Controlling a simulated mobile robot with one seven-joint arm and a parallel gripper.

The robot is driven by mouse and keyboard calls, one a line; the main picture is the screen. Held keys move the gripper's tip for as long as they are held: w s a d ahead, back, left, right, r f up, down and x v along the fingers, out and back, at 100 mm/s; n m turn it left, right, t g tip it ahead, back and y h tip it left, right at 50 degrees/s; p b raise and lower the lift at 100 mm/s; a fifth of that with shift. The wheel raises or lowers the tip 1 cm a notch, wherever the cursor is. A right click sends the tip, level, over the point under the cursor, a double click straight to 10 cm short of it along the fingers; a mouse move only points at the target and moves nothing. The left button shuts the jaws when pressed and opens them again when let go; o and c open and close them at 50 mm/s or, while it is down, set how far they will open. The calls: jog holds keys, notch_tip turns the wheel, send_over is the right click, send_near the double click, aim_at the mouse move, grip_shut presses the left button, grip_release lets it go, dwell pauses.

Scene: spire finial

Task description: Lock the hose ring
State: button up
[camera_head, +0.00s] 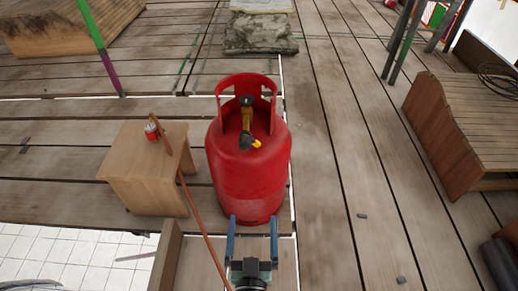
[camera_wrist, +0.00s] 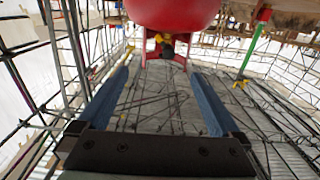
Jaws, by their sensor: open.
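A red gas cylinder (camera_head: 248,172) stands upright on the planks in front of my gripper (camera_head: 253,219). Its valve (camera_head: 246,122), brass and dark with a yellow tip, sits inside the collar. An orange-brown hose (camera_head: 189,205) runs from a wooden stool down past the left of my gripper. Its end with a red ring (camera_head: 152,132) rests at the stool's top. My gripper is open and empty, its blue fingers apart and near the cylinder's base in the picture. The wrist view shows the cylinder (camera_wrist: 172,12) at the top, the valve (camera_wrist: 163,40) below it and the open gripper (camera_wrist: 158,75).
The wooden stool (camera_head: 146,178) stands left of the cylinder. Scaffold poles (camera_head: 399,40) stand at the upper right. The planks between cylinder and right block are mostly clear.

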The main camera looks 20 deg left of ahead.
jog(key=b+x, duration=0.3)
jog(key=x, duration=0.6)
jog(key=shift+w, duration=0.2)
jog(key=shift+s, duration=0.1)
jog(key=p+v, duration=0.4)
jog(key=v, duration=0.6)
jog(key=w+d+r+m+t+h+p, duration=0.15)
jog(key=w+r, duration=0.25)
jog(key=r, duration=0.8)
jog(key=w+d+r+t+h, duration=0.1)
jog(key=w+d+r+t, duration=0.15)
jog(key=r, duration=0.95)
jog(key=w+d+r+m+t+h+p, duration=0.15)
jog(key=w+r, duration=0.35)
jog(key=r, duration=0.7)
jog(key=s+d+r+t+p, duration=0.2)
jog(key=s+r, duration=0.3)
jog(key=r, duration=0.7)
jog(key=s+d+r+t+h+p, duration=0.1)
jog(key=s+r, duration=0.4)
jog(key=r, duration=0.6)
jog(key=s+d+r+t+p, duration=0.2)
jog(key=s+r, duration=0.3)
jog(key=r, duration=0.7)
notch_tip(320, 180, up, 36)
jog(key=p, duration=3.6)
jog(key=shift+w, duration=0.2)
